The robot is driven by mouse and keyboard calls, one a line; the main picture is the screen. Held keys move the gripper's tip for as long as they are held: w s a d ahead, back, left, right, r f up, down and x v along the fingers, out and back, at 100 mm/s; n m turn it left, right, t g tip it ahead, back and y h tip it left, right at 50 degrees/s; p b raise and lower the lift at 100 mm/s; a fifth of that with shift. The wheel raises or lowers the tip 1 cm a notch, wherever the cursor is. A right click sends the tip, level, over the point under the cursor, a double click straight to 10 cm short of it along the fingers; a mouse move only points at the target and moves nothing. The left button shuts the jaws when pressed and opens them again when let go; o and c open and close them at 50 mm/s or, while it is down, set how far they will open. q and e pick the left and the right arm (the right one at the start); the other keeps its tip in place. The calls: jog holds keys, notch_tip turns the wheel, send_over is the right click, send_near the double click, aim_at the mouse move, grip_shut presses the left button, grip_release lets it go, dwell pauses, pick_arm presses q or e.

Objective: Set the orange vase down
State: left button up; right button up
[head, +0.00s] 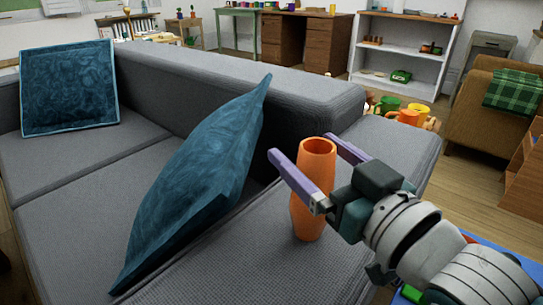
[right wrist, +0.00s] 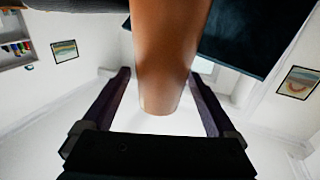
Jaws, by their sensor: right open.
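The orange vase (head: 314,165) stands upright on the grey sofa (head: 243,272), near its right end. My right gripper (head: 305,172) is open, with its purple fingers on either side of the vase's upper part. In the right wrist view the vase (right wrist: 168,50) shows between the two open fingers of the right gripper (right wrist: 166,90), with a gap on both sides. My left gripper is not in view.
A teal cushion (head: 195,180) leans on the sofa just left of the vase. Another teal cushion (head: 69,87) rests at the far left. Mugs (head: 402,116) stand behind the sofa's right end. A brown armchair (head: 482,108) is at the right.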

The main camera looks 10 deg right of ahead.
jog(key=shift+x, duration=1.15)
grip_shut()
